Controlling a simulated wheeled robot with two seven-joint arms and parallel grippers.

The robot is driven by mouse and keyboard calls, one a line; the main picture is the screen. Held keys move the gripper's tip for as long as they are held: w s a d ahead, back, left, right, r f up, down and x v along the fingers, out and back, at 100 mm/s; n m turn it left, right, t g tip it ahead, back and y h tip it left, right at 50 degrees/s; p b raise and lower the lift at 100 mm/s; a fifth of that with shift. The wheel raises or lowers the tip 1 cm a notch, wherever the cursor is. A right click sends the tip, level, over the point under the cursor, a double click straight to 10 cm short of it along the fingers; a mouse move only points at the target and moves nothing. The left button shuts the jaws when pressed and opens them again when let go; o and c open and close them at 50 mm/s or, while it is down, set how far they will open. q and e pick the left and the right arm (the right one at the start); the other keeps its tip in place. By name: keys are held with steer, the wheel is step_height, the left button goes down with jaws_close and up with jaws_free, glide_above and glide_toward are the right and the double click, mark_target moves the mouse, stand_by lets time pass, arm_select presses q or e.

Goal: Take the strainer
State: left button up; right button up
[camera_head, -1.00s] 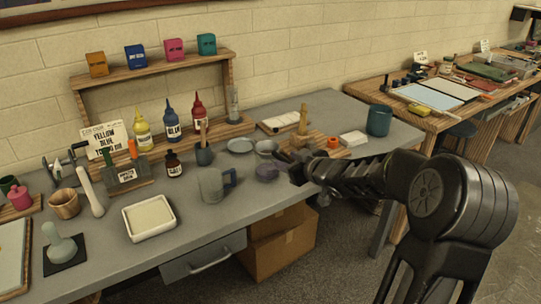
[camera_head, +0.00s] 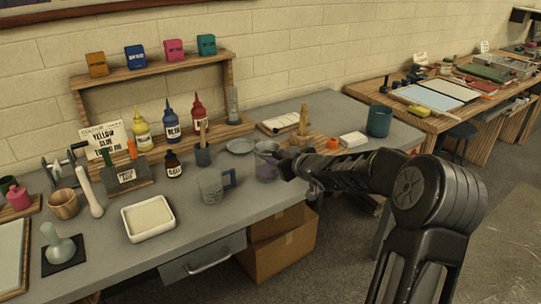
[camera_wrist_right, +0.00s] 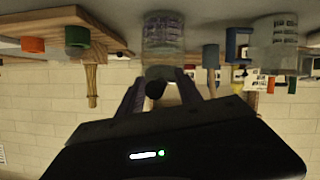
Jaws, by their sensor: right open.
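What looks like the strainer is a small grey bowl shape (camera_head: 266,148) at the mouth of a clear jar (camera_head: 265,172) with purple in its lower part, at the middle of the grey table. In the right wrist view, which is upside down, the jar (camera_wrist_right: 163,30) stands ahead and the grey bowl shape (camera_wrist_right: 160,72) lies between the finger lines. A dark round end (camera_wrist_right: 155,88), perhaps its handle, shows between my open fingers; contact cannot be told. My right gripper (camera_head: 284,163) is just right of the jar. My left gripper is not in view.
A wooden board (camera_head: 312,142) with an orange pot (camera_head: 333,143) is close behind my right gripper. A white tray (camera_head: 148,218) lies front left.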

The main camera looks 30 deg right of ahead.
steer(key=shift+c, duration=0.4)
jaws_close()
stand_by(1.2)
